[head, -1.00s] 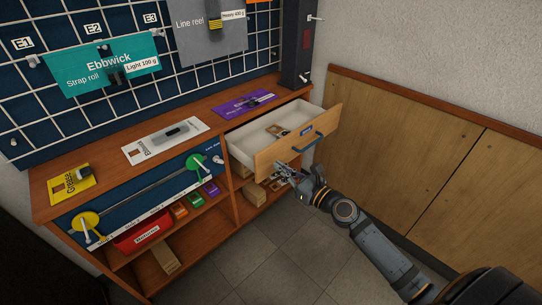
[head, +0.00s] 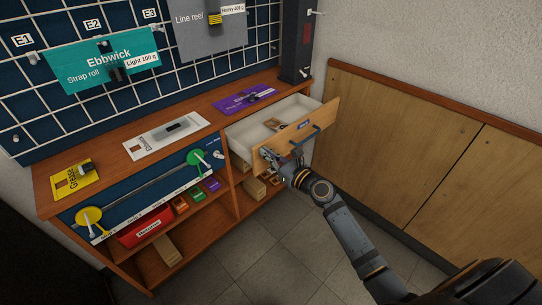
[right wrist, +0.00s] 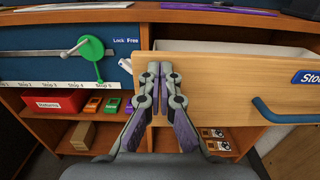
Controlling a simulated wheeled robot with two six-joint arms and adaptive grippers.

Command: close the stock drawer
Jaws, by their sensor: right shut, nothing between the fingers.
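The stock drawer (head: 270,155) has a light wood front and a blue handle (head: 305,139). It stands partly open at the right end of the workbench, with its white inside showing. In the right wrist view the drawer front (right wrist: 225,75) fills the right half, with its handle (right wrist: 290,112) at the right. My right gripper (head: 268,158) is shut and empty, at the left part of the drawer front. In the right wrist view its fingertips (right wrist: 159,68) overlap the front near its left edge; they look close to or against it. My left gripper is not in view.
Below the drawer is an open shelf with small boxes (head: 255,188). A green lever (head: 197,158) is on the bench face left of the drawer. Wood panels (head: 390,140) line the right wall. The grey floor (head: 285,250) before the bench is clear.

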